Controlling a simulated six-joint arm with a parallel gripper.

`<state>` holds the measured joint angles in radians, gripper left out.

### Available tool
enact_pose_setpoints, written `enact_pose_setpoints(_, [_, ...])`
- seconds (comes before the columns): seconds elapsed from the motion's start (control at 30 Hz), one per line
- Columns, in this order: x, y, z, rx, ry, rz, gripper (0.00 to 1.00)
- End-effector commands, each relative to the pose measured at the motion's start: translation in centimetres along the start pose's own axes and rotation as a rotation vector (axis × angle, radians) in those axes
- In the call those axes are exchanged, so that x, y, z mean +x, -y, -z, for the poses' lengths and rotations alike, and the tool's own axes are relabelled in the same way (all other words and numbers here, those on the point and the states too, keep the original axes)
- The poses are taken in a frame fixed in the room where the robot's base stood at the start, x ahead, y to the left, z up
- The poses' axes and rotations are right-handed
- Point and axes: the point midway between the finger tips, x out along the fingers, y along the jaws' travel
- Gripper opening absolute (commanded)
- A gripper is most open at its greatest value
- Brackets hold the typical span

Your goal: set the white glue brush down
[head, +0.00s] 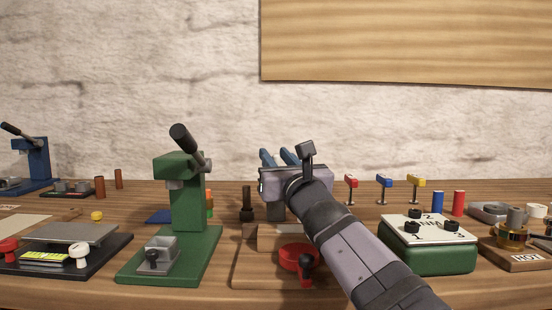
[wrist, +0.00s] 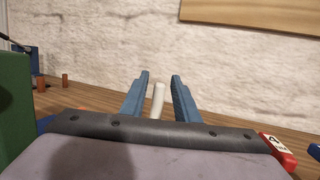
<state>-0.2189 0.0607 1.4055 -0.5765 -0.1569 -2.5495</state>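My gripper (head: 279,157) is above the middle of the bench, its two blue fingers pointing away from me toward the wall. In the wrist view the gripper (wrist: 160,76) has its fingers apart. A slim white piece, which looks like the white glue brush (wrist: 157,103), stands nearly upright between them, slightly tilted. A narrow gap shows on each side of it, so the fingers do not appear closed on it. Its lower end is hidden behind the gripper body, so I cannot tell what it rests on.
A green lever press (head: 187,205) stands close on the left. A green box with a numbered white top (head: 428,250) is on the right. A red round piece (head: 297,257) lies below my arm. Small red, blue and yellow T-shaped pieces (head: 384,182) stand behind on the right.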

Motion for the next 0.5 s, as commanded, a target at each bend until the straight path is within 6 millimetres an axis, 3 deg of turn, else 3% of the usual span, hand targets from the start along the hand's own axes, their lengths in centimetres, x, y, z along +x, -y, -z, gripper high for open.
enact_pose_setpoints(0.5, [0.16, -0.01, -0.77, 0.000, 0.001, 0.000, 0.31])
